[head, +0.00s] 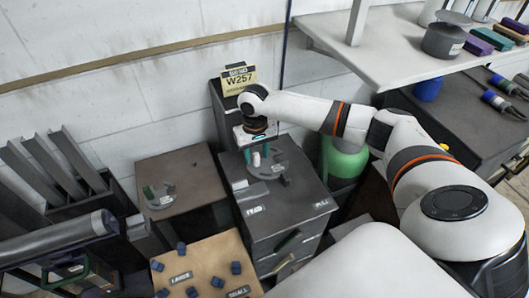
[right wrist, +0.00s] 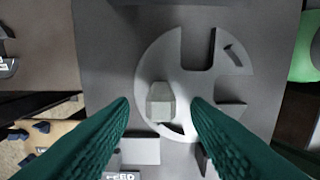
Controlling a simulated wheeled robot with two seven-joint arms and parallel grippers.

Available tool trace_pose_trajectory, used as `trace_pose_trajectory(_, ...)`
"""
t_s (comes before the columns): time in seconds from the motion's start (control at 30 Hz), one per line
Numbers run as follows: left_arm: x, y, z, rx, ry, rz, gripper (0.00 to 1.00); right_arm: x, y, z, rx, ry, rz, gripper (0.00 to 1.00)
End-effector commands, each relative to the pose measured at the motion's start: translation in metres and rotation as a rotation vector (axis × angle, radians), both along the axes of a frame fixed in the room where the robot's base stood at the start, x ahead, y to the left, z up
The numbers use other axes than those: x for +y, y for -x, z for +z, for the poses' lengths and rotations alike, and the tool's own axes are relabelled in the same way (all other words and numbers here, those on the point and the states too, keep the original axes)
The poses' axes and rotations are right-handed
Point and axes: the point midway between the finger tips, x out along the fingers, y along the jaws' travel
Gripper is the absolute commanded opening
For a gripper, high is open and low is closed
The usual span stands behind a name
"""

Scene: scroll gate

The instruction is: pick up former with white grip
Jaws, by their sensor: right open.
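The former with the white grip (head: 256,159) sits on top of the dark grey cabinet (head: 285,215). In the right wrist view it is a round grey notched plate (right wrist: 220,65) with a pale upright block, the white grip (right wrist: 160,101), on its left part. My right gripper (head: 251,148) is directly above it, pointing down. In the wrist view its two teal fingers (right wrist: 160,112) are open, one on each side of the grip, with gaps between. The fingers partly cover the plate's near edge. My left gripper cannot be made out.
A W257 sign (head: 238,80) stands behind the cabinet. A green tank (head: 343,160) is to its right. A wooden board (head: 210,262) with blue pieces is in front.

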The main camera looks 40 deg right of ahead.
Motion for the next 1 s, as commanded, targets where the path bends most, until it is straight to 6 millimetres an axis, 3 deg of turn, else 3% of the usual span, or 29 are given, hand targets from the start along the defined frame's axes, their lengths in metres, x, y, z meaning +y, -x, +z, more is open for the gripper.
trace_pose_trajectory(0.07, -0.001, -0.007, 0.008, -0.013, 0.002, 0.000, 0.36, -0.001, 0.002, -0.011, 0.003, 0.001, 0.000, 0.44)
trace_pose_trajectory(0.2, 0.000, -0.004, 0.008, -0.007, 0.001, 0.000, 0.36, 0.000, 0.002, -0.027, 0.002, 0.000, 0.002, 0.44)
trace_pose_trajectory(0.47, 0.000, 0.008, 0.006, 0.011, 0.000, 0.000, 0.36, 0.000, 0.001, -0.031, 0.000, 0.000, 0.002, 0.44)
trace_pose_trajectory(0.77, 0.001, 0.009, 0.006, 0.013, -0.001, 0.000, 0.36, 0.000, 0.001, -0.031, 0.000, 0.000, 0.002, 0.00)
trace_pose_trajectory(1.0, 0.001, 0.009, 0.006, 0.013, -0.001, 0.000, 0.36, -0.001, 0.001, -0.031, -0.001, 0.000, 0.001, 0.00)
